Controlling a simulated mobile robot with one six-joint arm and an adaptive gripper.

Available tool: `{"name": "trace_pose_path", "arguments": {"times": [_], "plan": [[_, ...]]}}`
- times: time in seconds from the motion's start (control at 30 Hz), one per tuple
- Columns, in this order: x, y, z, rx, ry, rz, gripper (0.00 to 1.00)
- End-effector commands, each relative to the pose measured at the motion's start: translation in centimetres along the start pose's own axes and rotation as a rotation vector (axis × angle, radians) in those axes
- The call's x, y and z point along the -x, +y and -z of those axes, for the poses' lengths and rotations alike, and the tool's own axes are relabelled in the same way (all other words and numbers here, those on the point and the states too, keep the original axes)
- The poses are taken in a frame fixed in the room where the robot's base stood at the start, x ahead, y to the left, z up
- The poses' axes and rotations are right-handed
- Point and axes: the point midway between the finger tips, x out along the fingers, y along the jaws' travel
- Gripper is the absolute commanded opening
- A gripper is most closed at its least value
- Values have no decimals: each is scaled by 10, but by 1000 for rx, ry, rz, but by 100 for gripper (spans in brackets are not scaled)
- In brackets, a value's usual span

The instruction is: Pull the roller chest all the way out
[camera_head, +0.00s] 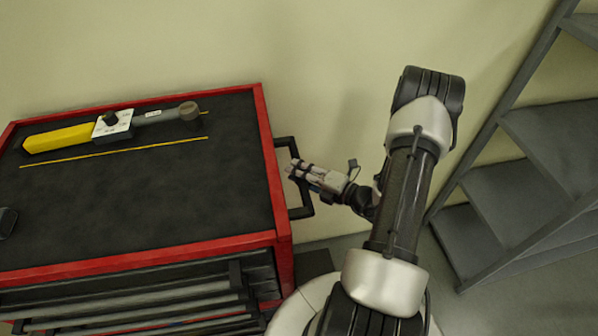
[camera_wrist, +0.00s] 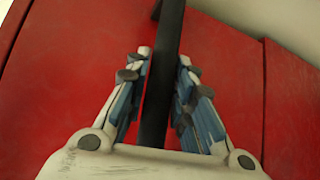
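The roller chest (camera_head: 283,215) is a red cabinet with a black top mat, at the left in the head view. A black bracket handle (camera_head: 307,211) stands out from its right side. My gripper (camera_head: 293,170) is at this handle, coming from the right. In the wrist view the handle bar (camera_wrist: 160,85) runs between the two fingers (camera_wrist: 165,65), with the red side panel (camera_wrist: 70,65) behind it. Narrow gaps show between the bar and the fingers, so my gripper looks open around it. The contact deeper between the fingers is hard to see.
A yellow and grey tool (camera_head: 75,136) with a white dial block and a thin yellow rod (camera_head: 110,153) lie on the chest top. Grey metal steps (camera_head: 495,195) stand at the right. A plain wall (camera_head: 330,60) is behind. Some floor shows between chest and steps.

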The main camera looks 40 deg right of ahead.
Motion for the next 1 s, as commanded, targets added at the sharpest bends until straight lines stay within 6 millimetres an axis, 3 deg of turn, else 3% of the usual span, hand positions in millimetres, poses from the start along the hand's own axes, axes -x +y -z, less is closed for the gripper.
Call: {"name": "trace_pose_path", "arguments": {"times": [0.3, 0.67, 1.0], "plan": [[0, 0, 0, 0, 0, 0, 0], [0, 0, 0, 0, 0, 0, 0], [13, -4, -14, -1, -9, 4, 0]]}}
